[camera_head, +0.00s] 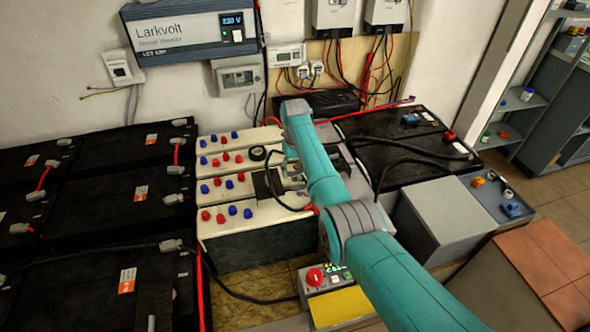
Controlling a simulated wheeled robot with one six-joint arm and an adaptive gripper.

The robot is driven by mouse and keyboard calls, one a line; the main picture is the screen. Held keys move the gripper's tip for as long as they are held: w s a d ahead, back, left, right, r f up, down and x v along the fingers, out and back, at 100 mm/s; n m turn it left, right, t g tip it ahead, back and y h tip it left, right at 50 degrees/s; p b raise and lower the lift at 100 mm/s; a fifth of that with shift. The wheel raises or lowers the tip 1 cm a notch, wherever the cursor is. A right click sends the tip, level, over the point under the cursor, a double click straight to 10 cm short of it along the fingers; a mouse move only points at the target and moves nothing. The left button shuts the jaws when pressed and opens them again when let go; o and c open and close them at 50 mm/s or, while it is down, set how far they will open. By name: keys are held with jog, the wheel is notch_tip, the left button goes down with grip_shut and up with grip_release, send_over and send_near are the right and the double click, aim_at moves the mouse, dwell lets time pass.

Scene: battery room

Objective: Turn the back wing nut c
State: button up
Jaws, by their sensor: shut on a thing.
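My gripper (276,181) is at the right end of the cream battery block (257,217), beside its rows of red and blue caps. It is partly covered by my teal arm. Its jaws are shut on a small part at the battery top, where the wing nut would be. The nut itself is hidden by the fingers and arm, so I cannot make out its shape or angle. A black cable (287,206) curves just in front of the fingers. A round black piece (258,153) sits on the battery top behind the gripper.
Black batteries stand left (105,205) and right (400,145). A grey box (440,225) and a control box with a red knob (315,277) stand nearer. The Larkvolt inverter (190,35) hangs on the wall. Shelves (525,100) are at right. Loose cables cross the battery tops.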

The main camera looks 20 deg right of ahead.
jog(key=shift+m, duration=0.6)
jog(key=o, duration=1.1)
jog(key=shift+o, duration=0.2)
